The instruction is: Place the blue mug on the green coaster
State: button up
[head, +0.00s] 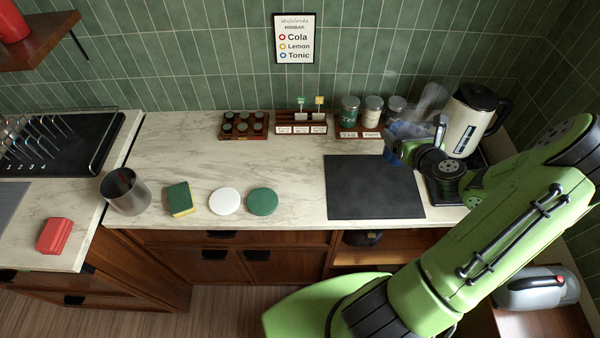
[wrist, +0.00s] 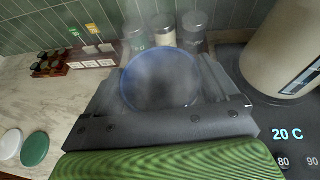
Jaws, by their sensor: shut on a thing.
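The green coaster (head: 263,201) lies flat and bare on the counter near its front edge, right of a white disc (head: 224,201). In the wrist view the coaster (wrist: 35,149) is at the lower left. My gripper (head: 412,143) is at the back right of the counter, well to the right of the coaster. It is shut on the blue mug (head: 403,130), which is partly hidden by the gripper in the head view. In the wrist view the mug's round blue rim (wrist: 160,52) shows between the two dark fingers. Its base is hidden.
A cream kettle (head: 467,118) stands close right of my gripper. Glass jars (head: 349,110) and a label rack (head: 301,123) line the back. A black mat (head: 372,188) lies between gripper and coaster. A sponge (head: 181,198) and steel cup (head: 125,191) stand left.

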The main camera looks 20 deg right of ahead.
aim_at(265, 204)
jog(key=j, duration=0.95)
jog(key=i+j, duration=0.1)
jog(key=j, duration=0.85)
